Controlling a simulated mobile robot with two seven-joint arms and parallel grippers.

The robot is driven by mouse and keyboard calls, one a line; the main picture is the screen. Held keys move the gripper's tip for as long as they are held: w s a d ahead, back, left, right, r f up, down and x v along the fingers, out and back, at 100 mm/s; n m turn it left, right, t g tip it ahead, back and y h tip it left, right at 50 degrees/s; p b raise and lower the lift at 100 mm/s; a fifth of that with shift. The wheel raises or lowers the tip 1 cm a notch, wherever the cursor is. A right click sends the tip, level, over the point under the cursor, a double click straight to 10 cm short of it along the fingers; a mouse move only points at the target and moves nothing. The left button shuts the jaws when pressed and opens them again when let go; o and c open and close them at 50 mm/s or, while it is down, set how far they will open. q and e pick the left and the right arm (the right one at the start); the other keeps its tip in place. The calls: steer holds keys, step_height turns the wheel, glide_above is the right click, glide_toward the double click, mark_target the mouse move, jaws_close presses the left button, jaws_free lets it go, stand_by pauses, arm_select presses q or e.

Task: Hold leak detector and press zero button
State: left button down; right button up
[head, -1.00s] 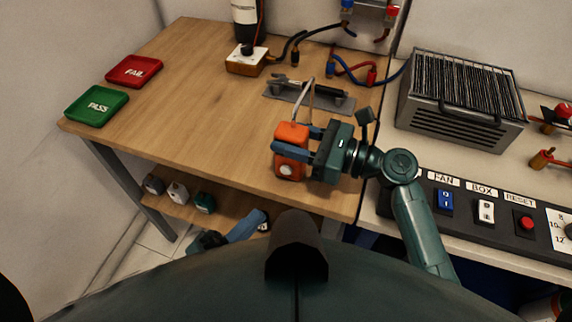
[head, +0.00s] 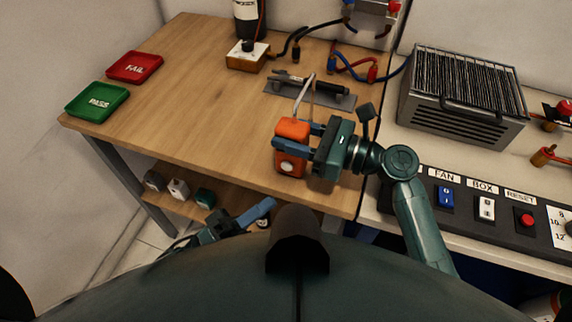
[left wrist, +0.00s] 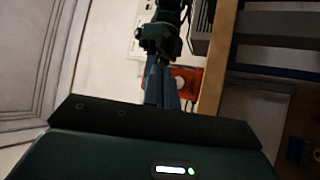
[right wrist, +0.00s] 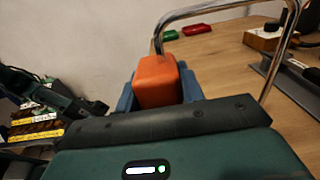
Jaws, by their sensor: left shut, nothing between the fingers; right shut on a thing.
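The orange leak detector (head: 291,130) is held at the front edge of the wooden table, with a round white button (head: 287,167) on its near face. My right gripper (head: 293,147) is shut on it from the right; in the right wrist view the detector (right wrist: 157,80) sits between the blue fingers. A metal probe tube (right wrist: 276,55) rises beside it. My left gripper (head: 268,204) is below the table edge, left of and lower than the detector, its fingers together and empty. In the left wrist view the closed fingers (left wrist: 162,90) show in front of the orange detector (left wrist: 188,82).
A grey fixture plate (head: 315,96) lies behind the detector. Green PASS (head: 97,102) and red FAIL (head: 134,66) trays are at the left. The switch panel (head: 465,205) is at the right. The table's middle is clear. Several small blocks (head: 178,189) stand on the lower shelf.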

arm_select(q)
steer(key=shift+w+d, duration=0.3)
steer(key=shift+w, duration=0.55)
steer(key=shift+w+d, duration=0.35)
steer(key=shift+w, duration=0.5)
steer(key=shift+w+d, duration=0.3)
steer(key=shift+w, duration=0.55)
steer(key=shift+w+d, duration=0.1)
steer(key=shift+w, duration=0.3)
steer(key=shift+w+r, duration=0.25)
steer(key=shift+w, duration=0.3)
arm_select(e)
steer(key=shift+s+a+r, duration=0.2)
steer(key=shift+s+r, duration=0.1)
steer(key=shift+s, duration=0.05)
stand_by(0.9)
arm_select(q)
steer(key=shift+s, duration=0.2)
arm_select(e)
steer(key=shift+w+d+f, duration=0.15)
steer(key=shift+w, duration=0.05)
